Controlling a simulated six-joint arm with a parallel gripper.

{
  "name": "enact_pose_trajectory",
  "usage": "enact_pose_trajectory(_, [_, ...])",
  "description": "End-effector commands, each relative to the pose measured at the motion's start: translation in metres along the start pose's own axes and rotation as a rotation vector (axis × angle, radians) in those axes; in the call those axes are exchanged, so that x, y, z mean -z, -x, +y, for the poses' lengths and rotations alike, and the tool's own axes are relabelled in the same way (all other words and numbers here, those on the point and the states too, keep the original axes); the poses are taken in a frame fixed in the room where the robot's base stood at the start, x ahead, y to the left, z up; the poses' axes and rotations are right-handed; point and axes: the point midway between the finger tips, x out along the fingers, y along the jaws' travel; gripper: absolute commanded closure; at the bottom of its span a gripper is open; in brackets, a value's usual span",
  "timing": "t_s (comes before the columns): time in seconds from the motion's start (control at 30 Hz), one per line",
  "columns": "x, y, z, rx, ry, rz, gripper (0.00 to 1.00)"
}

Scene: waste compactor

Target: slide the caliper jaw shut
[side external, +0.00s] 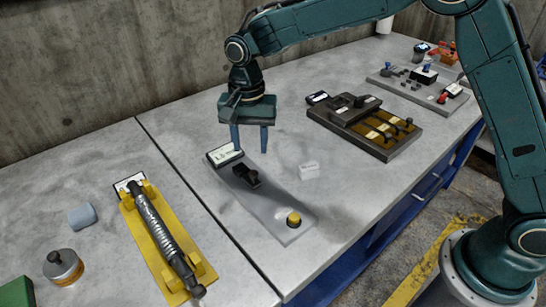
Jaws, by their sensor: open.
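No part is plainly recognisable as a caliper jaw at this size. Below my gripper (249,146), a long grey plate (270,205) lies on the bench. It carries a small black block (246,176) near its far end and a yellow round knob (294,219) at its near end. A white label plate (225,155) sits at its far end. My gripper points down with its two fingers apart and nothing between them. It appears above the plate's far end, close to the black block. I cannot tell the exact height gap.
A yellow fixture (201,268) with a dark rod stands left. A grey block (83,216), a round metal weight (62,266) and a green box (16,292) lie further left. A brown lever panel (365,125) lies beyond.

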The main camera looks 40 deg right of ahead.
Motion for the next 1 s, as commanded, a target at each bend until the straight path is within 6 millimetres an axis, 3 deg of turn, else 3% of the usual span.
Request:
enact_pose_trajectory(0.2, [0.000,0.037,0.000,0.003,-0.001,0.002,0.57])
enact_pose_trajectory(0.4, [0.001,0.057,0.000,0.002,-0.001,0.001,0.57])
enact_pose_trajectory(1.0, [0.000,0.064,0.000,0.001,-0.001,0.001,0.57])
